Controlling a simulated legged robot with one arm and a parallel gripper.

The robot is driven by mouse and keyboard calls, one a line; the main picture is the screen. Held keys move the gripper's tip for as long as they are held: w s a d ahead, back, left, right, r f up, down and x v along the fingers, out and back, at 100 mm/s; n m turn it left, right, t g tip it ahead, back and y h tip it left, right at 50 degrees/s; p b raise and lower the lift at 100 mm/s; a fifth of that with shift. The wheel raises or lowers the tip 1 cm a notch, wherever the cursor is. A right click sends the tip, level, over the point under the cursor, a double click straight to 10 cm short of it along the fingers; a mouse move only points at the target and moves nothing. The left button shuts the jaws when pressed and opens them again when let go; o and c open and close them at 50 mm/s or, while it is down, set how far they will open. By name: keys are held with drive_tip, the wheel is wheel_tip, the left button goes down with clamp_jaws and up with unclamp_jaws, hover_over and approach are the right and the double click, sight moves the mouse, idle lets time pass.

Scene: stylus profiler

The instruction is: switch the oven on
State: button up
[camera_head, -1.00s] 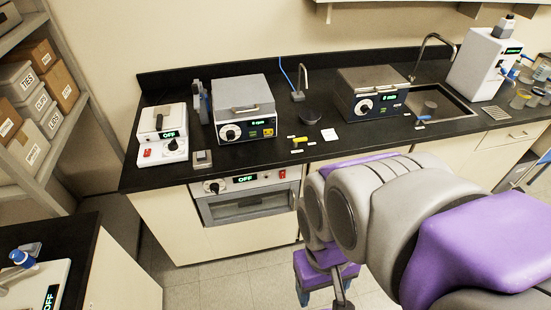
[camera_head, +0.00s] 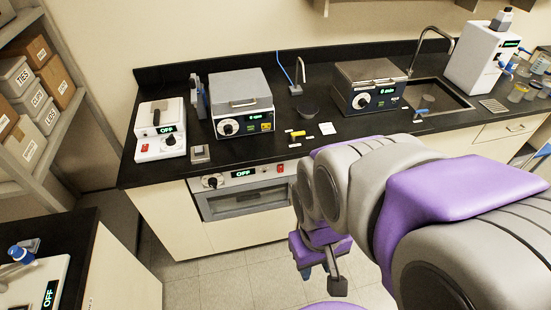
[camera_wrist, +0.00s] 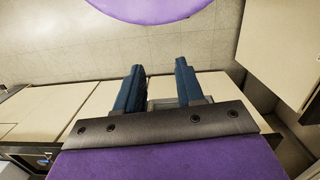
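The oven (camera_head: 245,203) is built into the cabinet front under the counter, with its windowed door shut. Its control strip has a dark knob (camera_head: 212,182) on the left, a display reading OFF (camera_head: 244,173) and a red switch (camera_head: 280,168) on the right. My gripper (camera_head: 318,272) hangs low in front of the cabinets, right of the oven and apart from it, partly hidden by my arm. In the wrist view its two blue fingers (camera_wrist: 157,75) stand apart with nothing between them.
Several instruments stand on the black counter (camera_head: 300,145), including a white device with its own red switch (camera_head: 165,142) and a grey lidded unit (camera_head: 242,103). A side bench (camera_head: 75,235) is at lower left. Floor (camera_head: 225,275) before the oven is clear.

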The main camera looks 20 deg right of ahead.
drive_tip(key=w+d+f+n+t, duration=0.1)
drive_tip(key=w+f, duration=0.1)
drive_tip(key=w, duration=0.3)
drive_tip(key=w+d+f+n+t, duration=0.1)
drive_tip(key=w+f, duration=0.2)
drive_tip(key=w, duration=0.3)
drive_tip(key=w+d+f+n+t, duration=0.1)
drive_tip(key=w+d+f, duration=0.1)
drive_tip(key=w, duration=0.4)
drive_tip(key=shift+f+t+h+b, duration=0.3)
drive_tip(key=shift+h, duration=0.1)
clamp_jaws()
drive_tip(key=w+d+f+n+t, duration=0.2)
drive_tip(key=w+f+n, duration=0.1)
drive_tip(key=w+f, duration=0.4)
drive_tip(key=w+d+f+n+t, duration=0.2)
drive_tip(key=w+d+f+t, duration=0.15)
drive_tip(key=w, duration=0.55)
drive_tip(key=w+f+n+t+b, duration=0.1)
drive_tip(key=f+n+t, duration=0.3)
drive_tip(key=f, duration=0.4)
drive_tip(key=w+f+n+t+b, duration=0.1)
drive_tip(key=w+f+n+t, duration=0.2)
drive_tip(key=f, duration=0.6)
drive_tip(key=shift+a+f+n+t, duration=0.2)
drive_tip(key=shift+n+t, duration=0.65)
drive_tip(key=shift+n, duration=0.15)
